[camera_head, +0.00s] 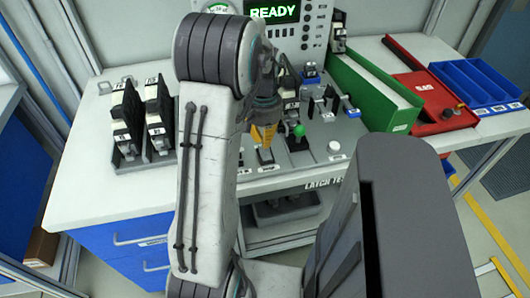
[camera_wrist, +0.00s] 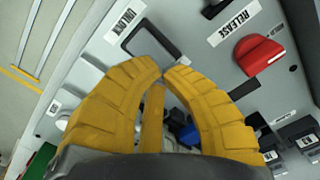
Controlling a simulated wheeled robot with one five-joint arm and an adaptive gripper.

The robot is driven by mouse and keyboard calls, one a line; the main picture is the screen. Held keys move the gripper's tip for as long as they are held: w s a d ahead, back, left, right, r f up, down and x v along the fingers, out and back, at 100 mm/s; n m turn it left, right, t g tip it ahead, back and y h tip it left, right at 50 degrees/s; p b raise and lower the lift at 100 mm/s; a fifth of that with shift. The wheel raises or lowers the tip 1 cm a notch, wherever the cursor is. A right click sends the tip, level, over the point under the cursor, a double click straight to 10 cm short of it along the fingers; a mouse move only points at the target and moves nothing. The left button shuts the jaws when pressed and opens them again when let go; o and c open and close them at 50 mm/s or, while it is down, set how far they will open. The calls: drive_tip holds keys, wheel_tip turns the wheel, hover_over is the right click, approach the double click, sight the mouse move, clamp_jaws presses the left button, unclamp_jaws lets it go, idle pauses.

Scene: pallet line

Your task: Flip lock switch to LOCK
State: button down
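My gripper (camera_wrist: 163,70) has yellow ridged fingers, and their tips come together with only a narrow gap. No held object can be made out between them. In the wrist view the tips lie just below a dark rectangular frame with a grey middle (camera_wrist: 151,40), beside the UNLOCK label (camera_wrist: 126,20). I cannot tell whether they touch it. The LOCK end and any lever are not clearly seen, partly hidden by the fingers. In the head view my gripper (camera_head: 264,138) points down over the front left of the latch test panel (camera_head: 312,170).
A red knob (camera_wrist: 260,54) sits by the RELEASE label (camera_wrist: 232,22). A green-topped lever (camera_head: 299,131) and a white button (camera_head: 334,147) are right of my gripper. Black racks (camera_head: 127,125) stand left. A green bin (camera_head: 375,90), red tray (camera_head: 425,85) and blue trays (camera_head: 478,82) lie right.

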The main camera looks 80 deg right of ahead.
drive_tip(key=shift+f+b, duration=1.1)
drive_tip(key=shift+f, duration=0.3)
idle(0.7)
drive_tip(key=shift+r, duration=0.1)
drive_tip(key=shift+r+p, duration=2.9)
drive_tip(key=shift+r, duration=0.55)
